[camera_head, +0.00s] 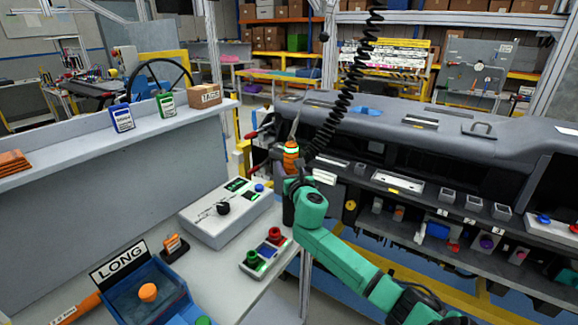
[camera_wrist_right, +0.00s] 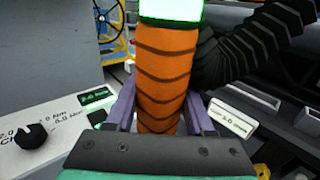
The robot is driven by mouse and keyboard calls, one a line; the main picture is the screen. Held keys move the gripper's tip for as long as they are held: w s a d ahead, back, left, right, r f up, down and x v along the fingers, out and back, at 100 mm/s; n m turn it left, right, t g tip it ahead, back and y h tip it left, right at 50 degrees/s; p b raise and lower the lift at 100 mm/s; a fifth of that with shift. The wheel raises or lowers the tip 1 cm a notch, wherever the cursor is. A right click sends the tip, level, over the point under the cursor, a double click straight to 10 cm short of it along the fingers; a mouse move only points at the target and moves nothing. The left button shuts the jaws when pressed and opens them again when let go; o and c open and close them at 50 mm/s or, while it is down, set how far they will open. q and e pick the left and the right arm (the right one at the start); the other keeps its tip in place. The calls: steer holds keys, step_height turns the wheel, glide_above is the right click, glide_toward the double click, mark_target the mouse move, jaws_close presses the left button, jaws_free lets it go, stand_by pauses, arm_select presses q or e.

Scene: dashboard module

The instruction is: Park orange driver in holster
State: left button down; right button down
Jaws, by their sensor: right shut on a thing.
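The orange driver (camera_head: 291,161) stands roughly upright beyond the table's right edge, with a lit green ring near its top. My right gripper (camera_head: 293,173) is shut on it. In the right wrist view the ribbed orange grip of the driver (camera_wrist_right: 160,75) sits between the two purple fingers, and its lower end is hidden by the gripper body. A black coiled cable (camera_head: 345,100) hangs from above down to near the driver. A white label plate (camera_head: 325,177) is just right of the gripper; I cannot clearly make out a holster. My left gripper is not in view.
A grey control box (camera_head: 228,212) with a black knob stands on the table left of my right arm. A small button box (camera_head: 265,250) and a blue bin (camera_head: 150,295) marked LONG are nearer. The long dashboard module (camera_head: 430,140) fills the right.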

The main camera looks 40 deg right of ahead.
steer(key=shift+f+b, duration=0.3)
steer(key=shift+f, duration=0.35)
steer(key=shift+r, duration=0.1)
steer(key=shift+f, duration=0.2)
stand_by(0.5)
steer(key=shift+c, duration=1)
jaws_free()
steer(key=v, duration=1.4)
steer(key=shift+s+b, duration=0.25)
steer(key=shift+b, duration=0.2)
